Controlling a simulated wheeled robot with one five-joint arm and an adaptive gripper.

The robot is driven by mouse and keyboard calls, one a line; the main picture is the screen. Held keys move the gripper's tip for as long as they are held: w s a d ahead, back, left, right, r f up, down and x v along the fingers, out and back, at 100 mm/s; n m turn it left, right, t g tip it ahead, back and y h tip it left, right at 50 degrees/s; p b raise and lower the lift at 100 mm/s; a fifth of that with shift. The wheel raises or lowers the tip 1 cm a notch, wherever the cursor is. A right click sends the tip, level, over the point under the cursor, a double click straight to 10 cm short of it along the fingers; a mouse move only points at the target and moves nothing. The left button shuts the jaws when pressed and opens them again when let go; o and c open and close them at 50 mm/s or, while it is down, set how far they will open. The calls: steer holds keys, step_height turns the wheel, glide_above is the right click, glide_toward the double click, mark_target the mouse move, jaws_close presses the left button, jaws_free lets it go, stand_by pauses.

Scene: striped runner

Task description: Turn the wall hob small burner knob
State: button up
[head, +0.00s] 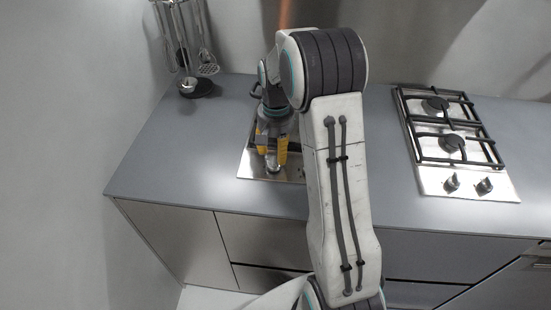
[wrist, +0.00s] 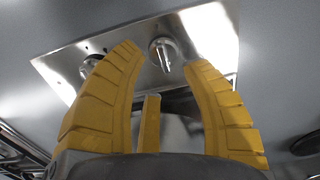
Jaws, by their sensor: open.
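The wall hob (head: 249,168) is the steel plate at the left of the counter, largely hidden behind my arm in the head view. In the wrist view its steel panel (wrist: 120,75) carries two round metal knobs. One knob (wrist: 163,48) shows between my yellow fingertips, and the other knob (wrist: 90,66) is beyond the left finger. Which one serves the small burner I cannot tell. My gripper (head: 271,160) is open and points down over the front of this hob; in the wrist view its fingers (wrist: 163,58) are apart with nothing held. Contact with the knob cannot be told.
A second hob (head: 440,180) with black grates and two front knobs sits at the right of the counter. A utensil stand (head: 195,88) is at the back left. The grey counter (head: 180,150) is clear left of the wall hob.

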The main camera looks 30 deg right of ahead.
mark_target(276, 161)
steer(key=shift+f, duration=1.85)
steer(key=shift+o, duration=0.4)
